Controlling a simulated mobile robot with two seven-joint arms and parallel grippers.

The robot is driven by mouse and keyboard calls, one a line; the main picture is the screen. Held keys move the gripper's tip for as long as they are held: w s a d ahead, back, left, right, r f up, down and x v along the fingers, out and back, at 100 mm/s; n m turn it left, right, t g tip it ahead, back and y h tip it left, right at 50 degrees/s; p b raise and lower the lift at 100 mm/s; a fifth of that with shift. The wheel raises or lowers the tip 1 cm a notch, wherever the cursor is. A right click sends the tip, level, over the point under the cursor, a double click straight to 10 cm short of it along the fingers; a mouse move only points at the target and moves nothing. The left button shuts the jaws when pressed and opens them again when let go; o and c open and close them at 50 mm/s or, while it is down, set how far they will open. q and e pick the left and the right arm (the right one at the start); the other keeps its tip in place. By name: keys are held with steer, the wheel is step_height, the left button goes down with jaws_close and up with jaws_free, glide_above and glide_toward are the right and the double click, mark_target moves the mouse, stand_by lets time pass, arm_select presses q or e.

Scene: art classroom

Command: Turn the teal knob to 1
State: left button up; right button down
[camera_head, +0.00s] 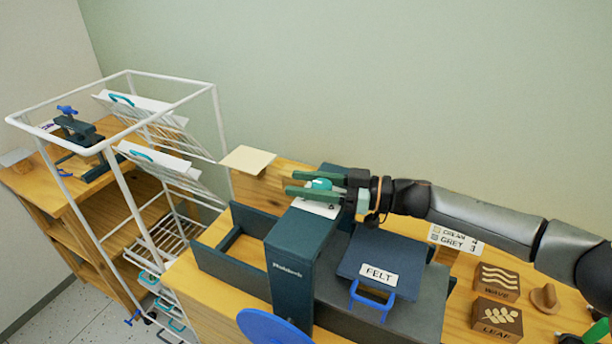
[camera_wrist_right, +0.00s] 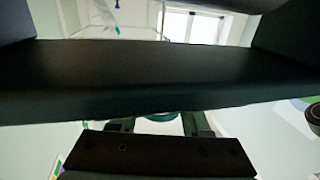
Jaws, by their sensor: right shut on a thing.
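The teal knob (camera_head: 319,184) sits on a white plate (camera_head: 316,208) on top of the dark teal press-like machine (camera_head: 291,262). My right gripper (camera_head: 296,184) reaches in from the right, with its green fingers on either side of the knob. It is shut on the knob. The knob's pointer and most of the plate's marks are hidden or too small to read. In the right wrist view a teal rounded edge (camera_wrist_right: 161,117) shows between the fingers, mostly hidden by dark parts. My left gripper is in neither view.
A blue wheel (camera_head: 272,327) is at the machine's front. A FELT-labelled lid with a blue handle (camera_head: 371,293) lies right of it. WAVE (camera_head: 497,281) and LEAF (camera_head: 497,316) blocks stand at the right. A white wire rack (camera_head: 110,170) stands left.

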steer(key=n+g+b, duration=0.1)
steer(key=g+b, duration=0.1)
steer(key=n+g+b, duration=0.1)
steer(key=g+b, duration=0.1)
steer(key=s+n+g+b, duration=0.1)
steer(key=n+g+b, duration=0.1)
steer(key=shift+f, duration=0.3)
steer(key=shift+s+r+n+g+h+b, duration=0.25)
steer(key=shift+n+g+b, duration=0.35)
steer(key=shift+g+b, duration=0.6)
steer(key=shift+c, duration=1.8)
jaws_free()
